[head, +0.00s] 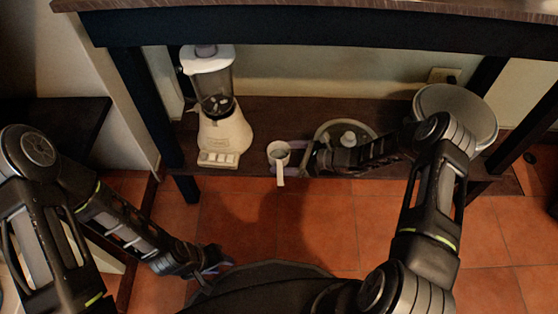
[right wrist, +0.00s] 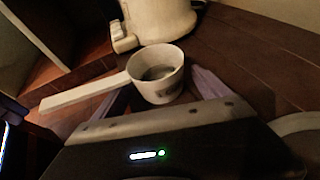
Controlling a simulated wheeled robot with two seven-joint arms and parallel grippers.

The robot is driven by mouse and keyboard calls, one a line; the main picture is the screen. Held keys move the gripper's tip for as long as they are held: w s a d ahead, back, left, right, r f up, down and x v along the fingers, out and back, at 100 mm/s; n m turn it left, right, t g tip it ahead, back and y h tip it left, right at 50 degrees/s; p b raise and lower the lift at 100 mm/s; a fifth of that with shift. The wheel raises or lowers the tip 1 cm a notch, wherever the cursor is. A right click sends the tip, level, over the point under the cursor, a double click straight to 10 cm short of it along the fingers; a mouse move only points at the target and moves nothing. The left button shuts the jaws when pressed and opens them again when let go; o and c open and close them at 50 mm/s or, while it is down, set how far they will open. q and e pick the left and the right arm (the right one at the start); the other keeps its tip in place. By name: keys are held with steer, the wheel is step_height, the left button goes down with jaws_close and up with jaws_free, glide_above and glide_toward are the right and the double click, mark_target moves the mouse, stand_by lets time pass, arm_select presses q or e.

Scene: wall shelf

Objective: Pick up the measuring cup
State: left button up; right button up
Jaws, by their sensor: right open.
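The white measuring cup (head: 278,152) stands upright on the low dark shelf, near its front edge. Its long handle sticks out over the edge toward me. In the right wrist view the cup (right wrist: 157,76) shows its open top, and its handle points left. My right gripper (head: 292,156) is open at the cup, with its pale purple fingers on either side of it. Whether the fingers touch the cup is not clear. My left gripper (head: 212,262) hangs low over the tiled floor, away from the cup; its jaw opening is too small to tell.
A white blender (head: 222,132) stands on the shelf left of the cup. A round glass lid (head: 345,130) lies behind my right forearm, and a large pot (head: 462,105) stands at the right end. A shelf board (head: 320,20) runs above. Dark posts frame both sides.

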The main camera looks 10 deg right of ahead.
steer(key=shift+c, duration=0.3)
steer(key=c, duration=1.5)
steer(key=shift+o, duration=0.2)
steer(key=shift+r, duration=0.2)
step_height(320, 180, up, 10)
steer(key=p, duration=0.4)
steer(key=shift+f, duration=0.15)
stand_by(0.8)
